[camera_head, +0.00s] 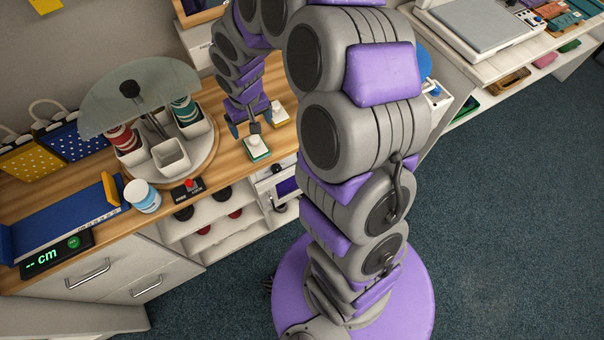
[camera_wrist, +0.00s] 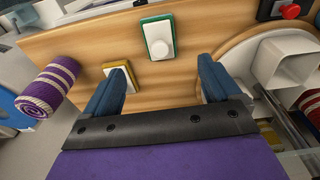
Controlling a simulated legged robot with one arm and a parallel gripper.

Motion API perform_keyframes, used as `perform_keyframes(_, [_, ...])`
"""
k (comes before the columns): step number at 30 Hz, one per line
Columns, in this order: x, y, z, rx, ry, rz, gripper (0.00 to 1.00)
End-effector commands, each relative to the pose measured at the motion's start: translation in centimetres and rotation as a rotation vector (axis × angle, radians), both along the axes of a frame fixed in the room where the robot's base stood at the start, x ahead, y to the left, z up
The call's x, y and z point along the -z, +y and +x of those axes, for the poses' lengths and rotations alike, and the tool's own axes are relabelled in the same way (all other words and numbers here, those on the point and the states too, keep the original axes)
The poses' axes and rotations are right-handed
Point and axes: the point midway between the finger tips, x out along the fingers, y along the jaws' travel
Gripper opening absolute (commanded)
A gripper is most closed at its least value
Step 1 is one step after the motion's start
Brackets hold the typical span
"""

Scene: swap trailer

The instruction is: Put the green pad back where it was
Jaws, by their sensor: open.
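The green pad (camera_head: 257,148) is a small green-edged plate with a white top and a white knob. It lies on the wooden counter near its front edge, and it shows whole in the wrist view (camera_wrist: 160,37). A similar yellow pad (camera_head: 280,114) lies on the counter to its right and farther back; in the wrist view it (camera_wrist: 121,80) is next to my left finger, partly hidden. My gripper (camera_head: 246,127) is open and empty, just behind the green pad. In the wrist view the two blue fingers of my gripper (camera_wrist: 160,88) stand wide apart, with bare wood between them.
A round turntable (camera_head: 205,165) with white cups and a glass top stands left of the pads. A red button box (camera_head: 187,190) and a white jar (camera_head: 142,197) stand near the counter's front. A purple-and-cream roll (camera_wrist: 48,88) lies left in the wrist view.

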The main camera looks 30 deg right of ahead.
Motion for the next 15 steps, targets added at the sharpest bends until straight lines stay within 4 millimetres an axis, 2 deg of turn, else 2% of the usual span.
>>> perform_keyframes(4, [-3.7,-0.2,-3.7,-0.013,0.025,-0.015,0.91])
perform_keyframes(9, [-7.7,-0.5,-9.5,-0.022,0.077,-0.031,0.91])
perform_keyframes(15, [-11.2,-0.8,-16.9,-0.022,0.138,-0.040,0.91])
